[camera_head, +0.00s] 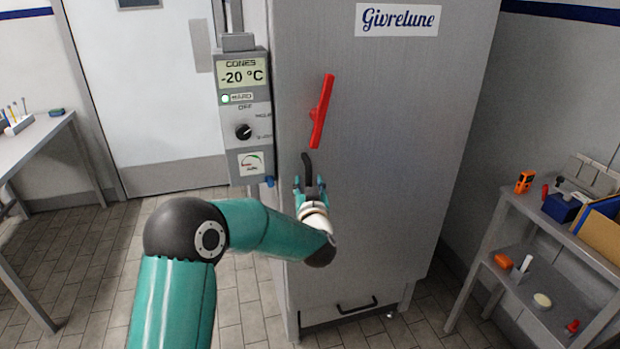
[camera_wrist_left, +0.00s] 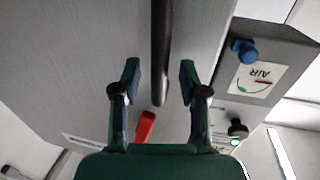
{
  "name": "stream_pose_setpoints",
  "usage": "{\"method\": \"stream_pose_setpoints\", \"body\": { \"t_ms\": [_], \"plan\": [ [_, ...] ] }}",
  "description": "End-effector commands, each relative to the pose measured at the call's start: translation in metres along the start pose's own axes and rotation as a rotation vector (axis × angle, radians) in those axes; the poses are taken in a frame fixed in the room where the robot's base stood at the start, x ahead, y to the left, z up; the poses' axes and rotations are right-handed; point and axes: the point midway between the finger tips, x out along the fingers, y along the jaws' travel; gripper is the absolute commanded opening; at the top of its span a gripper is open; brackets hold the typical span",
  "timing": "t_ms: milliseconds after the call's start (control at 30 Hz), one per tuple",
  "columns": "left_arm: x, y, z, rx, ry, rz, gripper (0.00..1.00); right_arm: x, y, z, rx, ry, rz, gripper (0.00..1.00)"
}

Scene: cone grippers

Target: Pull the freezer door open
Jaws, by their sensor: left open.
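The freezer door (camera_head: 400,120) is a tall grey panel that looks shut, with a "Givrelune" sign at its top. A red handle (camera_head: 321,112) is mounted slanted on it; its red end also shows low in the left wrist view (camera_wrist_left: 146,126). A black bar handle (camera_head: 307,162) stands below the red one, its lower part hidden by my gripper. My left gripper (camera_head: 310,184) is open at the black bar. In the left wrist view the black bar (camera_wrist_left: 160,45) appears between the two spread fingers, with a gap on each side. My right gripper is not in view.
A control box (camera_head: 243,115) reading -20 °C, with knob and gauge, is left of the door. A shelf unit (camera_head: 540,225) with small items stands at the right, a table (camera_head: 40,140) at the far left. A low black handle (camera_head: 357,307) is near the floor. Tiled floor is clear at left.

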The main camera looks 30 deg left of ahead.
Motion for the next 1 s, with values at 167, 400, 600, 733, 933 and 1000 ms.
{"method": "stream_pose_setpoints", "body": {
  "t_ms": [167,400,600,733,933,1000],
  "plan": [
    [0.014,0.000,0.000,0.000,0.000,0.000,0.43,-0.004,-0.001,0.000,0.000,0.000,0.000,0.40],
    [0.017,0.001,0.001,0.001,-0.001,0.002,0.43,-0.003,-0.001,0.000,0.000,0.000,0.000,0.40],
    [0.017,0.001,0.001,0.001,-0.001,0.003,0.23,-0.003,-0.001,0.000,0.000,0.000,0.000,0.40],
    [0.016,0.001,0.000,0.000,-0.001,0.003,0.02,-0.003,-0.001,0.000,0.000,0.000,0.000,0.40],
    [0.016,0.002,0.000,0.000,0.000,0.003,0.00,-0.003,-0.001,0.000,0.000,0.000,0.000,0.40],
    [0.016,0.002,0.000,0.000,0.000,0.003,0.00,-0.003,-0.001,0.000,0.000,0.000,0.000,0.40]
  ]
}}
